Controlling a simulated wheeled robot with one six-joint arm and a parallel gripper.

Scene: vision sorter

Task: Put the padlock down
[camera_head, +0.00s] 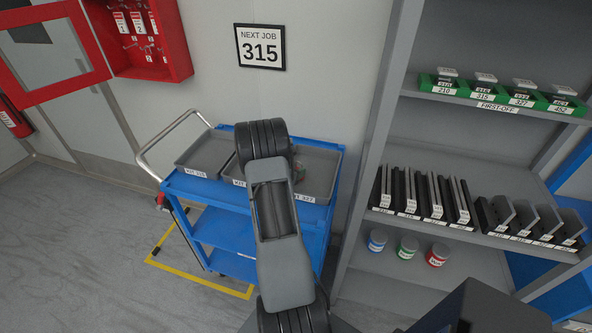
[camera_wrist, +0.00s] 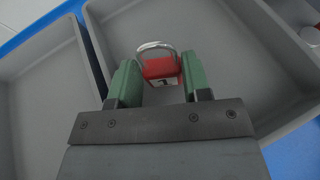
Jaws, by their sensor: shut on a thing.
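The padlock (camera_wrist: 160,67) has a red body, a silver shackle and a white tag with a dark mark. My gripper (camera_wrist: 160,82) has green fingers, shut on the padlock's body from both sides. In the wrist view it is over a grey tray (camera_wrist: 205,30), with the shackle pointing away from my gripper. I cannot tell whether the padlock touches the tray floor. In the head view my arm hides most of the gripper and padlock above the blue trolley (camera_head: 190,190).
Grey kit trays, one at left (camera_head: 200,153), stand on the trolley top. A second tray (camera_wrist: 40,85) lies left in the wrist view. A grey shelf unit (camera_head: 365,150) stands right. A red cabinet (camera_head: 178,40) with padlocks hangs at left. A wall sign (camera_head: 260,47) reads "NEXT JOB 315".

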